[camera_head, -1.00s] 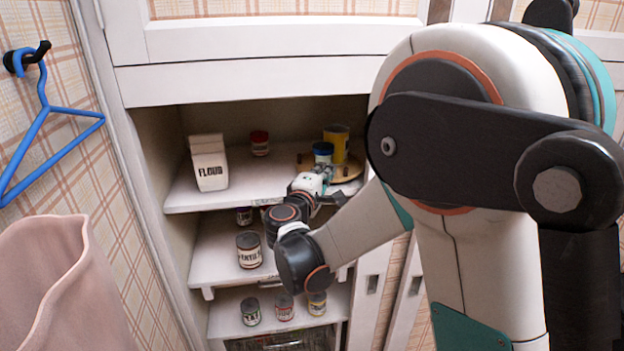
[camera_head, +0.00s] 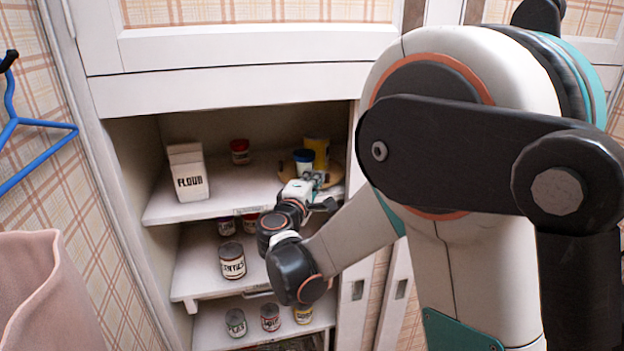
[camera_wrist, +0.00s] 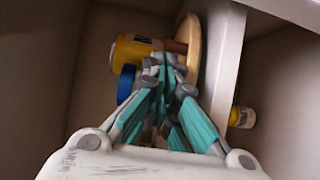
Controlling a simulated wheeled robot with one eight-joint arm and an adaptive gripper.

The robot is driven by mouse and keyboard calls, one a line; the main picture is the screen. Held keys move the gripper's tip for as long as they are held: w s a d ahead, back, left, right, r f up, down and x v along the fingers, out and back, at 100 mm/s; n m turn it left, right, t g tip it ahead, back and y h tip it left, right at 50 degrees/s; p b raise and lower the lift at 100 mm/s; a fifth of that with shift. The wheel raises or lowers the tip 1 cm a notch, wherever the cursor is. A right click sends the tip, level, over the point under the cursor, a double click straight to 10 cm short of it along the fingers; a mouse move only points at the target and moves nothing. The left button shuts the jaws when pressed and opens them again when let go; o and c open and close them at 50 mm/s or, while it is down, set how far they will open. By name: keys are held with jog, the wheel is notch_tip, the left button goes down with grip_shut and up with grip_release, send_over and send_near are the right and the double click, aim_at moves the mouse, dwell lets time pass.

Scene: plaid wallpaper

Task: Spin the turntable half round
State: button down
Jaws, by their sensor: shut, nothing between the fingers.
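The turntable (camera_head: 334,180) is a round wooden board at the right of the top shelf, partly hidden by my gripper. A yellow can (camera_head: 317,148) and a blue-lidded jar (camera_head: 303,158) stand on it. My gripper (camera_head: 322,178) is shut and empty at its front. In the wrist view, the turntable (camera_wrist: 187,50) shows edge-on, with a short brown peg (camera_wrist: 176,46) on it beside the yellow can (camera_wrist: 128,50). My fingertips (camera_wrist: 165,68) are close to the peg; I cannot tell if they touch it. The blue lid (camera_wrist: 126,83) is partly behind the fingers.
A flour carton (camera_head: 188,175) and a red-lidded jar (camera_head: 240,151) stand left on the top shelf (camera_head: 170,211). Cans, including a lentils can (camera_head: 232,260), fill parts of the lower shelves. The cupboard's side wall and shelf edges are close around my arm.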

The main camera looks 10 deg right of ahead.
jog(key=shift+d, duration=0.35)
jog(key=shift+s+d, duration=0.1)
jog(key=shift+d, duration=0.65)
jog(key=shift+d+n+t+y, duration=0.6)
jog(key=shift+d+n+y, duration=0.15)
jog(key=shift+y, duration=0.35)
jog(key=shift+w+d+b, duration=0.2)
jog(key=shift+w+d, duration=0.1)
jog(key=shift+d, duration=0.4)
jog(key=shift+w+d+b, duration=0.2)
jog(key=shift+w+d, duration=0.1)
jog(key=shift+d, duration=0.4)
jog(key=shift+w+d, duration=0.1)
jog(key=shift+d, duration=0.05)
